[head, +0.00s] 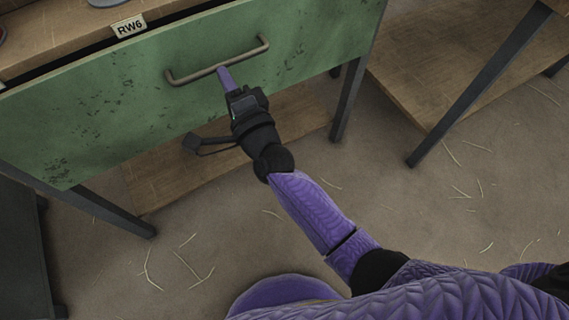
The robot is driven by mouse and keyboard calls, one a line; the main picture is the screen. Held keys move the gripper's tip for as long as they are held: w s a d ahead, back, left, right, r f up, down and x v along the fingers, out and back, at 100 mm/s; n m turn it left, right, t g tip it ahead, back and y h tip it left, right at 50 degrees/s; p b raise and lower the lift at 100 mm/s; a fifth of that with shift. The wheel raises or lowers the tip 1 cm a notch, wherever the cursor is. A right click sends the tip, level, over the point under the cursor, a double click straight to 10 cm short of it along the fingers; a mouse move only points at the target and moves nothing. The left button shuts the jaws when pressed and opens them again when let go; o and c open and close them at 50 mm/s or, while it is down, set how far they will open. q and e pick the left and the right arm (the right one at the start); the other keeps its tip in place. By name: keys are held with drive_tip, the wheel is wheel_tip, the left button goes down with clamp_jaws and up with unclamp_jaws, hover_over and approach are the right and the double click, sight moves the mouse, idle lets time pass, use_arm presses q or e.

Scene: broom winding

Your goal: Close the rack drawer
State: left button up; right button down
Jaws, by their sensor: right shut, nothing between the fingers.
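The rack drawer (110,115) has a worn green front and stands out from the rack, with a dark gap along its top edge below the wooden top. A bar handle (262,47) runs across its front. My right gripper (224,74) is shut with nothing in it. Its purple fingertips are at the drawer front, just under the middle of the handle bar; I cannot tell whether they touch it. My left gripper is not in view.
Dark metal legs (348,100) and a low wooden shelf (160,180) are under the drawer. Another wooden table (440,60) stands at the right. The floor (420,220) is open, with scattered straw.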

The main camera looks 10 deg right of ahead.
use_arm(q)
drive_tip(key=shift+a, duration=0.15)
use_arm(e)
drive_tip(key=shift+w+a+r, duration=0.15)
drive_tip(key=shift+w+a, duration=0.05)
drive_tip(key=shift+w, duration=0.5)
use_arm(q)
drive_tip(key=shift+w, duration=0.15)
use_arm(e)
drive_tip(key=shift+r, duration=0.2)
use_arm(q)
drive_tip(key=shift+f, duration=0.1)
use_arm(e)
drive_tip(key=shift+f, duration=0.1)
